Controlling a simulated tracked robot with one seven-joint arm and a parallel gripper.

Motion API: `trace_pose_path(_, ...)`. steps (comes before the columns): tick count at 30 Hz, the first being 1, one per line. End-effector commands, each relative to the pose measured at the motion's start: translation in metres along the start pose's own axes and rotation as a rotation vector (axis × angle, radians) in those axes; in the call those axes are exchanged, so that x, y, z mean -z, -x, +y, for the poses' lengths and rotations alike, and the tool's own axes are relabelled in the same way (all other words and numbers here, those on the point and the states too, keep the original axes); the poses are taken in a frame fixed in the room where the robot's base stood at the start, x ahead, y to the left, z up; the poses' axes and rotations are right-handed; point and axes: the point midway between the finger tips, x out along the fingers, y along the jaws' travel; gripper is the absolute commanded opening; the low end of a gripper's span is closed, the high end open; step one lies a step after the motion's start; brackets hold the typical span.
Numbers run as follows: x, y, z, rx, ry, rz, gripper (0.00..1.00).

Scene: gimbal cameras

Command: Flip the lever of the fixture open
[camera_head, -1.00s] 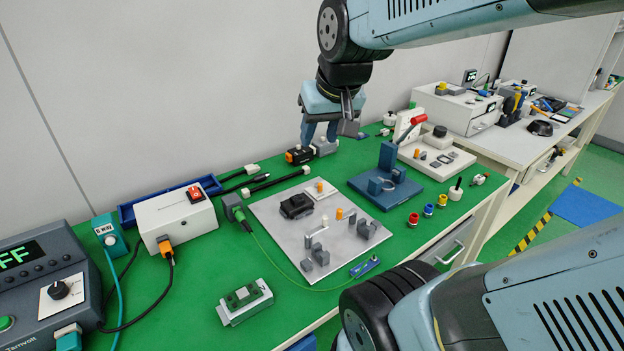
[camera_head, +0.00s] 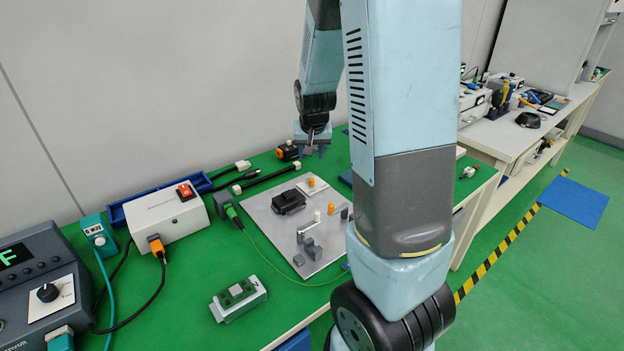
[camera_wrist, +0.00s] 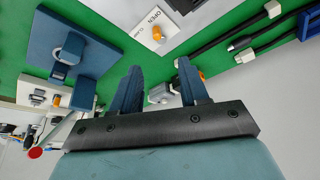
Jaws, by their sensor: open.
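A light grey plate (camera_head: 268,222) on the green bench carries a black block (camera_head: 289,202), a small white card (camera_head: 313,187) and a silver lever (camera_head: 307,232) with a white tip beside grey blocks. The card in the wrist view (camera_wrist: 153,25) reads "OPEN" at its top. My gripper (camera_head: 313,150) hangs beyond the plate's far edge, pointing down, apart from the lever. In the wrist view its two blue fingers (camera_wrist: 160,85) are spread with nothing held. A blue fixture base with a ring (camera_wrist: 70,55) shows at left there; my arm hides most of it in the head view.
A black-and-orange connector (camera_head: 288,151) lies near my gripper. A white box with a red switch (camera_head: 165,215), a blue tray (camera_head: 150,200) and cables stand at left. A red knob (camera_wrist: 36,152) shows lower left in the wrist view.

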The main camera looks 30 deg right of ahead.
Motion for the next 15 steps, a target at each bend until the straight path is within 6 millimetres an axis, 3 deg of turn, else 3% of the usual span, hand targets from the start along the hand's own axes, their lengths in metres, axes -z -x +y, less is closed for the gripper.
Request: trace_pose_path(15, 0.002, -0.050, 0.005, -0.019, -0.008, -0.003, 0.44)
